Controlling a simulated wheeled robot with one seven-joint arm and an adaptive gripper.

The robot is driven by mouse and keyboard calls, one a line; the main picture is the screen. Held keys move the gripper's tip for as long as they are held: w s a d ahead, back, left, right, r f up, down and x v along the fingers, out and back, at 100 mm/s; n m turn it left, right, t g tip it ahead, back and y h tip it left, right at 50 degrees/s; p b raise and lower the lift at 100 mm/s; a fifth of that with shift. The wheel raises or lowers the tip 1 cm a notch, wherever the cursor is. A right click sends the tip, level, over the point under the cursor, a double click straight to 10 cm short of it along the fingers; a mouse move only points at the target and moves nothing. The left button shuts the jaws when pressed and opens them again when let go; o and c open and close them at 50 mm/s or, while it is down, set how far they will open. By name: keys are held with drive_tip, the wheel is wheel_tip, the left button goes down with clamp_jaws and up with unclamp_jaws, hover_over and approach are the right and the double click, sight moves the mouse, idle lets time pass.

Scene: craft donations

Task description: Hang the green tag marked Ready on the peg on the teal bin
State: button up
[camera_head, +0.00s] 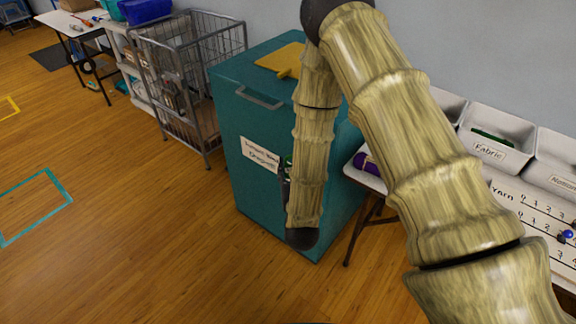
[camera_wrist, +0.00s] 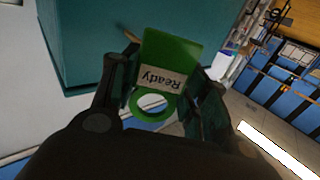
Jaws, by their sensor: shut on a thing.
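The teal bin (camera_head: 235,120) stands on the wood floor, with a white label on its front. Its teal wall fills the upper left of the wrist view (camera_wrist: 80,45). A short brown stick, seemingly the peg (camera_wrist: 131,37), shows beside that wall, close to the tag's far edge. The green tag (camera_wrist: 172,50), marked Ready, appears upside down in the wrist view, its ring-shaped end nearest my gripper (camera_wrist: 163,80). My gripper is shut on the tag. In the head view my arm hides most of the gripper; only a bit of green shows. I cannot tell whether the tag touches the peg.
A yellow object (camera_head: 281,60) lies on the bin's lid. A wire cage cart (camera_head: 190,70) stands left of the bin. A white table (camera_head: 505,215) with labelled trays (camera_head: 487,152) stands to the right. The floor in front of the bin is clear.

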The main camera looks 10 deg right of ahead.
drive_tip(key=shift+w+a+f+m+g+h+b, duration=0.3)
drive_tip(key=shift+w+f+m+g+h+b, duration=0.3)
drive_tip(key=shift+m+g+h+b, duration=0.95)
drive_tip(key=shift+w+a+f+m+g+h+b, duration=0.4)
drive_tip(key=shift+w+m+h+b, duration=0.6)
drive_tip(key=shift+h, duration=1.1)
drive_tip(key=shift+w+a+f+m+g+h+b, duration=0.15)
drive_tip(key=shift+w+f+m+g+h+b, duration=0.3)
drive_tip(key=shift+m+g+h+b, duration=1.15)
drive_tip(key=shift+d+t+p, duration=0.1)
drive_tip(key=shift+t+p, duration=0.25)
drive_tip(key=shift+p, duration=0.1)
drive_tip(key=f+b+x, duration=0.1)
drive_tip(key=b+x, duration=0.1)
drive_tip(key=x, duration=0.8)
drive_tip(key=shift+s+d, duration=0.15)
drive_tip(key=shift+d, duration=0.05)
drive_tip(key=shift+d+h, duration=0.15)
drive_tip(key=shift+h, duration=0.1)
